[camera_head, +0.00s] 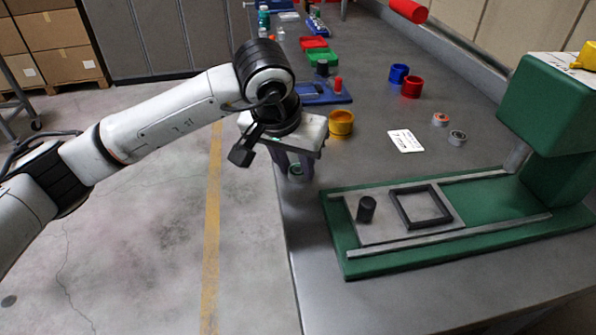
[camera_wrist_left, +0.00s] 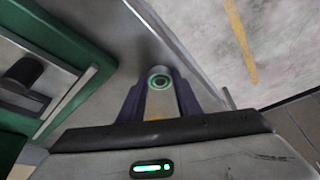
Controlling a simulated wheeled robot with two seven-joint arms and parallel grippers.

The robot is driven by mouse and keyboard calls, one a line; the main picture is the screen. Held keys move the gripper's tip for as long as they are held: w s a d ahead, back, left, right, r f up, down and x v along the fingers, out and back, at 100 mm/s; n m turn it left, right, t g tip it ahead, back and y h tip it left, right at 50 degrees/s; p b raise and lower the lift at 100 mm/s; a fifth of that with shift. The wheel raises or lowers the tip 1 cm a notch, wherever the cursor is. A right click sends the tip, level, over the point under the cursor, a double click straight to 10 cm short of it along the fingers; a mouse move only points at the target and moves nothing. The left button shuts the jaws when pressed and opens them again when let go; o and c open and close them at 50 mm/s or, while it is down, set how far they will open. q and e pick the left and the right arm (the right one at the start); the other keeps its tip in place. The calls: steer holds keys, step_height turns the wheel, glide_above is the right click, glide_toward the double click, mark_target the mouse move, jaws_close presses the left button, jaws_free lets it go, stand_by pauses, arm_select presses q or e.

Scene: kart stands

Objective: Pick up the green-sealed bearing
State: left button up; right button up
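The green-sealed bearing (camera_head: 295,170) is on the grey table near its left edge, partly hidden by my left gripper. It also shows in the left wrist view (camera_wrist_left: 159,82) as a ring with a green band and a dark centre. My left gripper (camera_head: 294,168) points down over it. In the wrist view its two purple fingers (camera_wrist_left: 160,90) are apart, one on each side of the bearing at the tips. I see no clear grip on it. My right gripper is not in view.
An orange-sealed bearing (camera_head: 440,119) and a grey bearing (camera_head: 457,138) lie by a white card (camera_head: 405,141). A green press base (camera_head: 390,268) with a dark peg (camera_head: 366,209) stands to the right. Yellow (camera_head: 341,123), red (camera_head: 411,87) and blue (camera_head: 398,73) cups stand behind.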

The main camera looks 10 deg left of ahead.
mark_target(296, 173)
arm_select(q)
steer(key=shift+r, duration=0.1)
step_height(296, 173, up, 10)
stand_by(0.5)
stand_by(0.7)
